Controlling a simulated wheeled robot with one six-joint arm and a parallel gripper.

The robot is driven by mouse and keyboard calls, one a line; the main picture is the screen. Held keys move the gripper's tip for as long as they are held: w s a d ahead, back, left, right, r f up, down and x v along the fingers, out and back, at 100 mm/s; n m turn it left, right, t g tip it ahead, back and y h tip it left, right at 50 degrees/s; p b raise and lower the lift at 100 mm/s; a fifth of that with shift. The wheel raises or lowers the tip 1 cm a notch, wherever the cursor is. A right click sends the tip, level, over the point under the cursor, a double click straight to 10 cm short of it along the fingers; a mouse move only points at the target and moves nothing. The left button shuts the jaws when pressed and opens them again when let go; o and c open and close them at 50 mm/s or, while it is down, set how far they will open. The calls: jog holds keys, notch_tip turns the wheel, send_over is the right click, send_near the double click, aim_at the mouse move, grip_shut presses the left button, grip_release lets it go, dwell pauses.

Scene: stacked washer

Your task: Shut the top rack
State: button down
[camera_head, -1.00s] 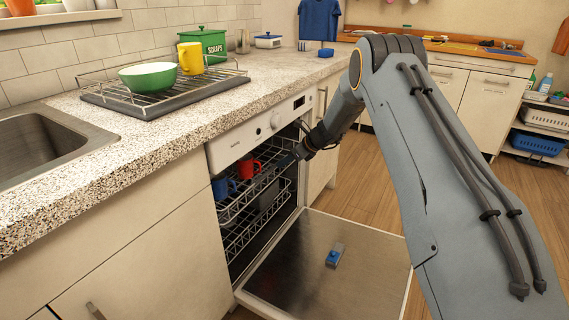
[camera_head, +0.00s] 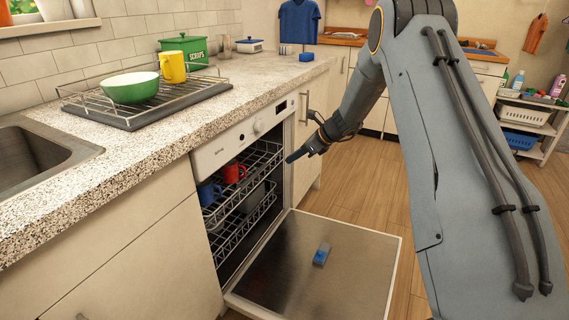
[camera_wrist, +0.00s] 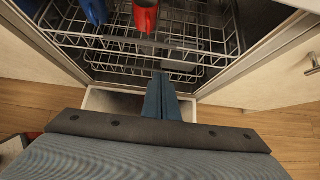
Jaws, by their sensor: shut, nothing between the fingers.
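The top rack (camera_head: 240,180) of the dishwasher sits inside the machine, its front close to the opening. It holds a red mug (camera_head: 233,172) and a blue mug (camera_head: 209,192). The rack also shows in the wrist view (camera_wrist: 190,32), with the red mug (camera_wrist: 145,14) and the blue mug (camera_wrist: 94,10) at the top. My gripper (camera_head: 291,158) is shut and empty, just outside the opening, apart from the rack. In the wrist view its fingers (camera_wrist: 161,98) point toward the rack.
A lower rack (camera_head: 243,228) is inside. The speckled counter (camera_head: 150,150) lies above.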

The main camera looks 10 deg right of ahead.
jog(key=s+d+f+n+t+h+b, duration=0.1)
jog(key=s+d+f+n+h+b, duration=0.15)
jog(key=d+f+h, duration=0.45)
jog(key=s+d+f+n+t+h+b, duration=0.1)
jog(key=s+d+f+n+h, duration=0.15)
jog(key=d+f, duration=0.75)
jog(key=n+t+y+b, duration=0.3)
jog(key=n+y+b, duration=0.2)
jog(key=n+y, duration=1)
send_near(231, 197)
jog(key=w+a+b, duration=0.1)
jog(key=w+a+f+m+y+b, duration=0.1)
jog(key=a, duration=0.1)
jog(key=w+a+m+y+b, duration=0.1)
jog(key=w, duration=0.1)
jog(key=shift+a+f, duration=0.25)
jog(key=shift+f, duration=0.15)
jog(key=shift+w+a, duration=0.1)
